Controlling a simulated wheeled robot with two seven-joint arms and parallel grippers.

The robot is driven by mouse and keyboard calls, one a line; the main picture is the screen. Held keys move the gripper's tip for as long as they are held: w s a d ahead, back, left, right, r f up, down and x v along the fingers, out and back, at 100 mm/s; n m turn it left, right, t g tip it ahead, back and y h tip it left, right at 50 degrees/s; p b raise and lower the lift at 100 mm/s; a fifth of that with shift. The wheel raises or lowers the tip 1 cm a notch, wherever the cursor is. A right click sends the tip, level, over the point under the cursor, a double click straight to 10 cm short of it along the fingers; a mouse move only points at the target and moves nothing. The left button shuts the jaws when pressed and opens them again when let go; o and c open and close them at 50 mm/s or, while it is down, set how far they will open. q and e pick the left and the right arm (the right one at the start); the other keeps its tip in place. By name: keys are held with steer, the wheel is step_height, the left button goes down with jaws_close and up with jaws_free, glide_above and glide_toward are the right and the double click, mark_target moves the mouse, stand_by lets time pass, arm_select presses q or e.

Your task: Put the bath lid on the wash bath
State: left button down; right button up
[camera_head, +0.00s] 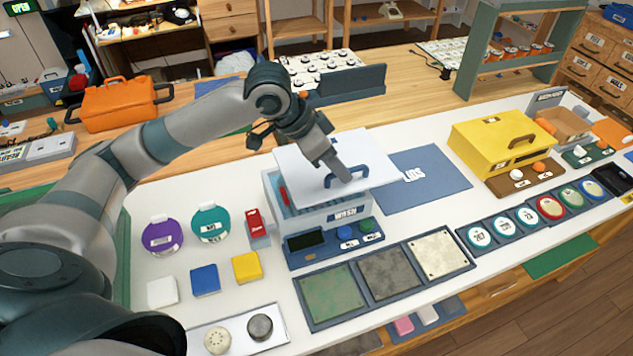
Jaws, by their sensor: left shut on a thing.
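The bath lid (312,160) is a flat white panel with a dark blue handle. My left gripper (346,178) comes down from above and is shut on the lid's handle. The wash bath (318,219) is a light box labelled WASH with a dark blue front panel and round buttons. The lid lies over much of the bath, shifted to the right and back. The bath's left part shows open, with something red inside. I cannot tell whether the lid touches the rim. My right gripper does not show.
A blue LIDS mat (428,184) lies bare to the right of the bath. Three framed plates (390,274) lie in front. Coloured blocks (205,279) and round purple and teal pieces stand left. A yellow box (497,136) stands further right.

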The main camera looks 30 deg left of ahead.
mark_target(313, 183)
arm_select(q)
steer(key=a+f, duration=0.1)
steer(key=a, duration=0.2)
steer(key=s+a+f, duration=0.1)
steer(key=shift+a+f+p, duration=0.3)
steer(key=shift+f+p, duration=0.05)
steer(key=shift+p, duration=0.05)
steer(key=shift+f, duration=0.1)
steer(key=shift+f, duration=0.25)
steer(key=shift+f+p, duration=0.6)
steer(key=shift+f, duration=1.1)
steer(key=shift+f, duration=0.15)
steer(key=c, duration=1.8)
jaws_free()
steer(key=shift+f, duration=0.1)
